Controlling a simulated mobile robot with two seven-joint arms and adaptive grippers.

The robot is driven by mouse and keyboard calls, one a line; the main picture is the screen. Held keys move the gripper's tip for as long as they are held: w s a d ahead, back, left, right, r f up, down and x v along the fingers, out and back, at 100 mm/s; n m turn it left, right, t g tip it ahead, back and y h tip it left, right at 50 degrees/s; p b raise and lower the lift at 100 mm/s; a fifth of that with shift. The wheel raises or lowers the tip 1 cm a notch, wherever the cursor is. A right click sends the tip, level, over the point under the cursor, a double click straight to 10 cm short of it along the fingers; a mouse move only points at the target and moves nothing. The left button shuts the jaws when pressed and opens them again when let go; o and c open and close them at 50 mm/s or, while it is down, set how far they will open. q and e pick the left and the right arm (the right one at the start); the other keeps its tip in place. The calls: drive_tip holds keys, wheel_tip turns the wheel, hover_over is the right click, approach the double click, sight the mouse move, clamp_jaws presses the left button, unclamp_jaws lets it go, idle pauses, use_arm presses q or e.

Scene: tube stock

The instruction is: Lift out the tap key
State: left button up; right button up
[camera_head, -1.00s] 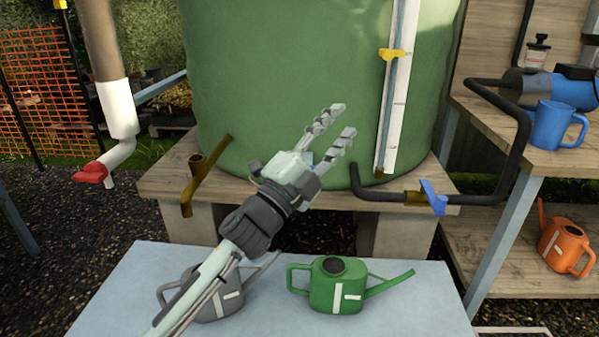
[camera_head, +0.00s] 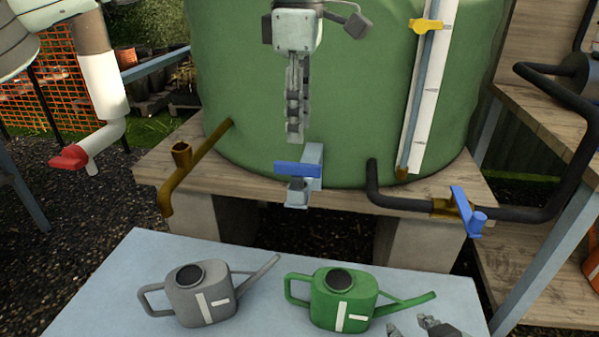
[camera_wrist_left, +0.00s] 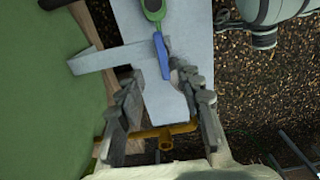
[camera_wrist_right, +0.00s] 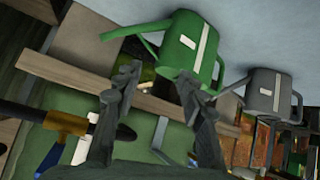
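A blue bar, seemingly the tap key's handle (camera_head: 298,169), lies across a pale blue-grey bracket (camera_head: 297,196) in front of the green tank. Its lower part is hidden. My left gripper (camera_head: 295,140) points down just above the bar, fingers edge-on. In the left wrist view the two fingers (camera_wrist_left: 160,100) stand apart, and the blue bar (camera_wrist_left: 163,57) shows beyond their tips; nothing is held. My right gripper (camera_head: 428,324) shows only partly at the bottom right. In the right wrist view its fingers (camera_wrist_right: 158,80) are apart and empty.
A brass pipe (camera_head: 182,180) with an open socket is left of the bracket. A black pipe with a blue-handled tap (camera_head: 468,212) is right. Grey (camera_head: 200,295) and green (camera_head: 340,300) watering cans stand on the pale table (camera_head: 130,262). A red-ended downpipe (camera_head: 70,158) hangs left.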

sight(298, 164)
use_arm(q)
wheel_tip(298, 164, down, 3)
drive_tip(key=shift+s+r, duration=0.1)
drive_tip(key=shift+r, duration=0.05)
wheel_tip(298, 164, down, 5)
drive_tip(key=shift+a+r, duration=0.1)
drive_tip(key=shift+a, duration=0.05)
clamp_jaws()
use_arm(e)
drive_tip(key=shift+w+a+r+t+y, duration=0.4)
drive_tip(key=shift+w+a+r+t, duration=0.2)
drive_tip(key=shift+w+a+r, duration=0.25)
drive_tip(key=shift+s+a, duration=0.1)
